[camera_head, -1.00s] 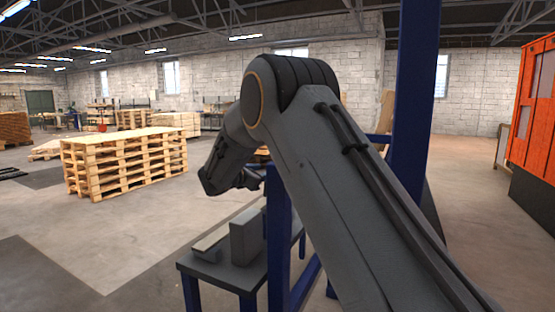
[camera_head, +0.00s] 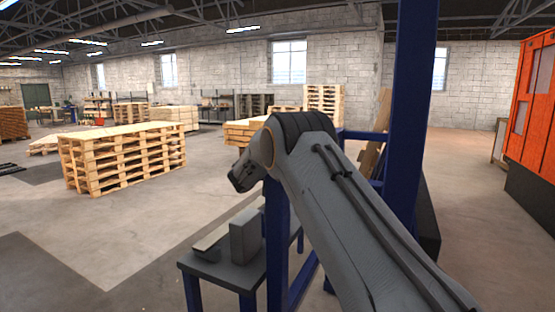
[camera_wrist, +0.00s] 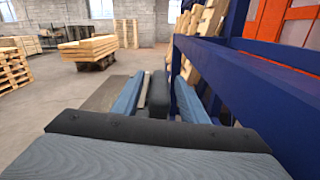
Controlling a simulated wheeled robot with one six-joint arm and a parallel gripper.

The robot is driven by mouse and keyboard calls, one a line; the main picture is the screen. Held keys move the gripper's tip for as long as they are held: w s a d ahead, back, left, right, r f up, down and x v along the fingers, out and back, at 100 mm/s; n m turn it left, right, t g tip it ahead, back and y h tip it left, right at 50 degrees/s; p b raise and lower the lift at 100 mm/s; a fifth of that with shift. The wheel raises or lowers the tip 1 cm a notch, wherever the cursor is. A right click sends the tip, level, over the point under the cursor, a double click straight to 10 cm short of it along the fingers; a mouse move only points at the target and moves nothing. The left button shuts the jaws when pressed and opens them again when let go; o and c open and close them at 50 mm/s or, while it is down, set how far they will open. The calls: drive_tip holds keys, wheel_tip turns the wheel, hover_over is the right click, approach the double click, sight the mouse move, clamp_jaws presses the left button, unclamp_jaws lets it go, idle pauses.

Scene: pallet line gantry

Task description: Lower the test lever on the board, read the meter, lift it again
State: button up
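My gripper (camera_wrist: 158,84) shows in the wrist view as two blue-grey fingers standing apart. A dark rounded shape lies between them; I cannot tell what it is, but a gap shows beside the left finger. In the head view my arm reaches forward and its far end is mostly hidden behind my own links. A grey box (camera_head: 246,237) stands upright on a small dark bench (camera_head: 215,270), with a low sloped grey piece (camera_head: 216,236) beside it. I cannot make out a test lever or a meter face in either view.
A blue post (camera_head: 411,120) stands right of my arm, and blue beams (camera_wrist: 240,85) run close along the right in the wrist view. An orange cabinet (camera_head: 535,110) is far right. Pallet stacks (camera_head: 120,160) stand left. The floor between is open.

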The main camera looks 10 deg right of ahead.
drive_tip(key=shift+w+d, duration=0.1)
clamp_jaws()
drive_tip(key=shift+w, duration=0.1)
